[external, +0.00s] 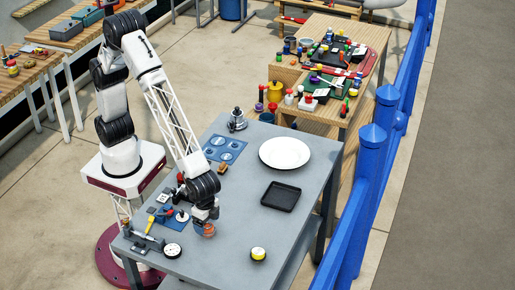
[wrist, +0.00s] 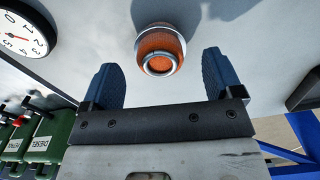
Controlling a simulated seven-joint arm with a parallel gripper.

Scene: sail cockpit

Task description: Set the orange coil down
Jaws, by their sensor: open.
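The orange coil (wrist: 160,50) shows in the wrist view as a round orange piece with pale metal-like rims, against the grey table top. In the external view the orange coil (external: 208,231) is at the table's near part, just below my gripper (external: 206,216). In the wrist view my gripper (wrist: 163,82) has its two blue fingers spread wide apart. The coil lies beyond the fingertips, in line with the gap between them, and neither finger touches it. The coil appears to rest on the table.
Tools lie left of my gripper. The table front between dial and yellow item is clear.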

